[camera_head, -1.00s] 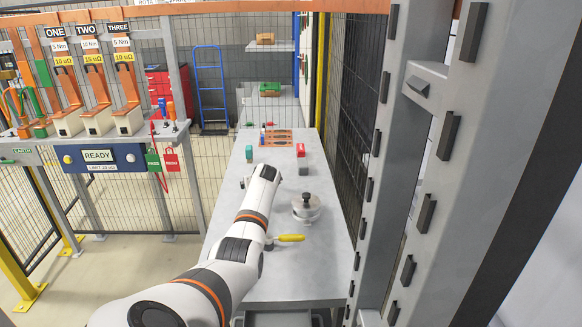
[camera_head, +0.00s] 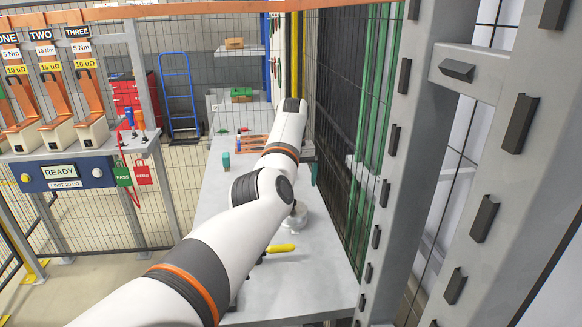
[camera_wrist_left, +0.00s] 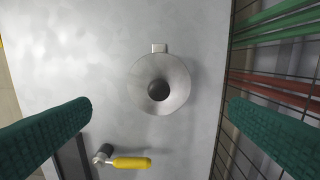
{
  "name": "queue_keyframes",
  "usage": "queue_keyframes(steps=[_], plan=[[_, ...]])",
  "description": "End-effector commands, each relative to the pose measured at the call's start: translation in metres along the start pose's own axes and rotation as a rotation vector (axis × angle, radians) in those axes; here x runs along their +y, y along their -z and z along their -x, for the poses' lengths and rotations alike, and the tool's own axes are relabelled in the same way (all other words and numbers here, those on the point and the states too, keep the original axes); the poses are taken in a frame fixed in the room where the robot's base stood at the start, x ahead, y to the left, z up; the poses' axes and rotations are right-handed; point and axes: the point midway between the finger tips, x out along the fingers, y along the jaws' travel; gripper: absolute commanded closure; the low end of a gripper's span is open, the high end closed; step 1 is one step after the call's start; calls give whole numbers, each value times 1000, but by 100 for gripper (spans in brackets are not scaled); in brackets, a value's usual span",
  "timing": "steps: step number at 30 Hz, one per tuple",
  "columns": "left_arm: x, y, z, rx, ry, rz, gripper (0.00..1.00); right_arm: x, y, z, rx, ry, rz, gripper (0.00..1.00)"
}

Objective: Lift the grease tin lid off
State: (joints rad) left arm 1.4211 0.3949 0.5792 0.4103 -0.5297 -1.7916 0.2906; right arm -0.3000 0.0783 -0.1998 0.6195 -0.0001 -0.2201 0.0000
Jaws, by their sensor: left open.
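The grease tin is a round, silvery metal pot with a dark knob on its lid. In the left wrist view the lid (camera_wrist_left: 175,96) shows from above, with the black knob (camera_wrist_left: 159,90) near its middle and a small tab at its upper edge. In the head view the tin (camera_head: 298,219) is partly hidden behind my left arm. My left gripper (camera_wrist_left: 162,108) is open, its green fingers wide apart on either side of the tin and holding nothing. It hangs above the tin. My right gripper is in neither view.
A yellow-handled tool (camera_wrist_left: 131,163) lies on the grey table (camera_head: 214,205) near the tin; it also shows in the head view (camera_head: 281,248). A mesh fence (camera_head: 345,130) runs close along the table's right side. A teal object (camera_head: 226,160) stands farther back.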

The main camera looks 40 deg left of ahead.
Motion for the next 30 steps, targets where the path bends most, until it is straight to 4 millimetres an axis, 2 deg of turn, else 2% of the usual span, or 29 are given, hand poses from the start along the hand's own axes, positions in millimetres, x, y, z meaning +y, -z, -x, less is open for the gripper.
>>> queue_keyframes(steps=[6,13,18,26,27,30], plan=[[1,0,-43,2,-1,1,0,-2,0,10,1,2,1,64],[1,0,-77,0,0,1,0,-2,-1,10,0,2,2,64],[1,-1,-87,-2,1,2,0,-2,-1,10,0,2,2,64],[1,-1,-88,-3,1,2,0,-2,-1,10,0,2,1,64],[1,-1,-88,-3,1,2,2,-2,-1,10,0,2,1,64],[1,-1,-88,-3,1,2,18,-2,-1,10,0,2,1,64]])
